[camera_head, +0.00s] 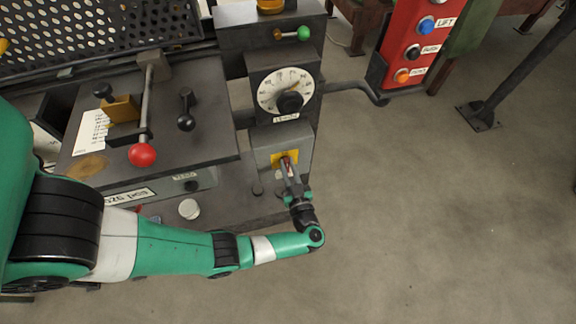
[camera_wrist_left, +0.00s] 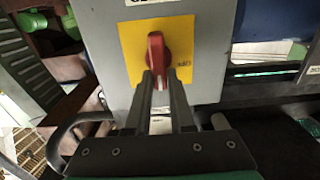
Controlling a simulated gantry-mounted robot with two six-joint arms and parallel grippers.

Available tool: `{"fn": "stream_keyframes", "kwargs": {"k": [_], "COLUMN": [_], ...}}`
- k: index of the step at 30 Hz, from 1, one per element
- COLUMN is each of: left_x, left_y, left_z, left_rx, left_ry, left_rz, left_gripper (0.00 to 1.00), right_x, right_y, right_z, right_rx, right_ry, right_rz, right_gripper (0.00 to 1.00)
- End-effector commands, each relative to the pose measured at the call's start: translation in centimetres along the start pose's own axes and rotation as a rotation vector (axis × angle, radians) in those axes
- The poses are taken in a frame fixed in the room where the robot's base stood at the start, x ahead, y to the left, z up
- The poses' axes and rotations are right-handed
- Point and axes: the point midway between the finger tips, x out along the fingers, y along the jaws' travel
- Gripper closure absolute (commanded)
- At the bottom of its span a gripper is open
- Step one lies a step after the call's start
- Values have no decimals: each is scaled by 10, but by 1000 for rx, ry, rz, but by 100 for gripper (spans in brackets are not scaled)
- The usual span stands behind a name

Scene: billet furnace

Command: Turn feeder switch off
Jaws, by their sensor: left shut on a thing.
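The feeder switch is a red rotary handle (camera_wrist_left: 157,55) on a yellow plate (camera_wrist_left: 182,35), mounted on a grey box (camera_wrist_left: 209,50). In the head view the yellow plate (camera_head: 277,159) shows on the grey box (camera_head: 264,146) below the dial, with the red handle (camera_head: 288,161) partly covered by the gripper. My left gripper (camera_head: 289,173) reaches up to it from below. In the left wrist view its two fingers (camera_wrist_left: 160,82) are closed around the lower end of the red handle. The handle stands close to upright in that view. My right gripper is not in view.
A white dial with a black knob (camera_head: 290,102) sits above the switch box. A lever with a red ball (camera_head: 142,155) stands left on the machine top. A red button panel (camera_head: 412,45) is at upper right. The floor (camera_head: 430,210) at right is clear.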

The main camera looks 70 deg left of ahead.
Motion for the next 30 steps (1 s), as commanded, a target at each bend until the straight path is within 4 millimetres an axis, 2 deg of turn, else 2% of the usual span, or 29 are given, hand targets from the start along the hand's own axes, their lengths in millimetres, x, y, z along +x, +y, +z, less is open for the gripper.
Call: {"fn": "stream_keyframes", "kwargs": {"k": [17, 30], "left_x": [0, 0], "left_y": [-1, -8], "left_z": [0, 2], "left_rx": [-65, -402], "left_ry": [0, 0], "left_rz": [0, 0], "left_gripper": [100, 100], "right_x": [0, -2], "right_y": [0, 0], "right_z": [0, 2], "right_rx": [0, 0], "right_ry": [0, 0], "right_rz": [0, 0], "right_gripper": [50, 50]}}
